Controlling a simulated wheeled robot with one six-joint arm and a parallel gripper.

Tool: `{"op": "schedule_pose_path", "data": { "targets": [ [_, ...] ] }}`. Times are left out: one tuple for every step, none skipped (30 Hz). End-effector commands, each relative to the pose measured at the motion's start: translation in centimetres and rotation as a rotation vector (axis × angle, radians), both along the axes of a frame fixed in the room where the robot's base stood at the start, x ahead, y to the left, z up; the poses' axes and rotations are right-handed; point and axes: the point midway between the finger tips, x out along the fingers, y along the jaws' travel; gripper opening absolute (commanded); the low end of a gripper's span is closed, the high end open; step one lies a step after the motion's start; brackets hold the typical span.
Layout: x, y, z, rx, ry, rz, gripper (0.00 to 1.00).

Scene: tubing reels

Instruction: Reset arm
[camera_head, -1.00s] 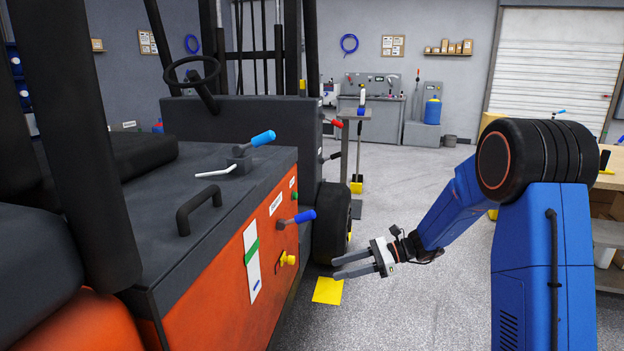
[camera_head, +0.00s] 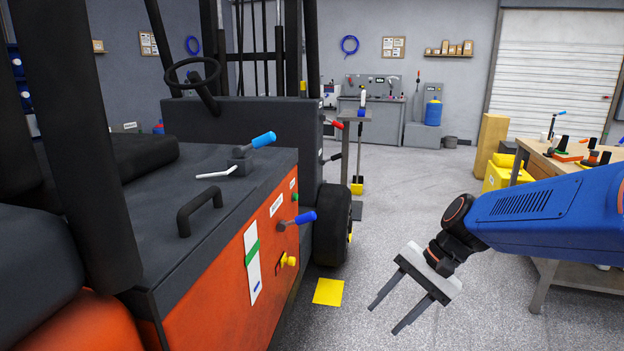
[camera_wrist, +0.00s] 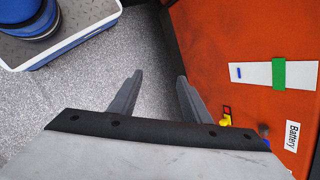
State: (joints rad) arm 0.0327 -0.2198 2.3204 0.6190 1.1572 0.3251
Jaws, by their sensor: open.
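My gripper (camera_head: 387,311) is at the lower right of the head view, at the end of my blue arm. Its two dark fingers are apart with nothing between them, pointing down and to the left. In the wrist view the two fingers (camera_wrist: 157,95) also show apart, over grey floor. The gripper touches nothing that I can see. To its left stands the orange and black forklift (camera_head: 235,262), across a gap of floor.
The forklift side carries a blue-tipped lever (camera_head: 305,217), a yellow knob (camera_head: 290,261) and a white strip with a green band (camera_head: 252,260). A yellow square (camera_head: 328,291) lies on the floor. A workbench (camera_head: 560,165) with tools stands at right. The middle floor is clear.

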Motion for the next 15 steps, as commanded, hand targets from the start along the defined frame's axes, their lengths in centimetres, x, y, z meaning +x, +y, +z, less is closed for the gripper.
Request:
{"op": "schedule_pose_path", "data": {
  "targets": [
    [-1.1,-0.5,0.3,-0.031,-0.039,0.027,0.44],
    [-1.7,-0.9,0.4,-0.051,-0.059,0.045,0.44],
    [-2.4,-1.4,0.4,-0.079,-0.087,0.068,0.44],
    [-3.0,-1.8,0.5,-0.100,-0.110,0.086,0.44],
    [-3.5,-2.2,0.5,-0.121,-0.131,0.104,0.44],
    [-4.2,-2.7,0.6,-0.148,-0.158,0.126,0.44],
    [-4.8,-3.1,0.6,-0.170,-0.179,0.145,0.44],
    [-5.3,-3.5,0.7,-0.192,-0.200,0.162,0.44],
    [-5.9,-4.1,0.7,-0.221,-0.228,0.185,0.44],
    [-6.4,-4.5,0.8,-0.241,-0.249,0.203,0.44],
    [-6.9,-4.9,0.8,-0.264,-0.267,0.220,0.44],
    [-7.6,-5.5,0.8,-0.293,-0.295,0.244,0.44],
    [-8.0,-5.9,0.9,-0.315,-0.316,0.260,0.44],
    [-8.5,-6.3,0.9,-0.337,-0.334,0.277,0.44],
    [-9.1,-6.9,0.9,-0.367,-0.360,0.301,0.44]
  ]
}}
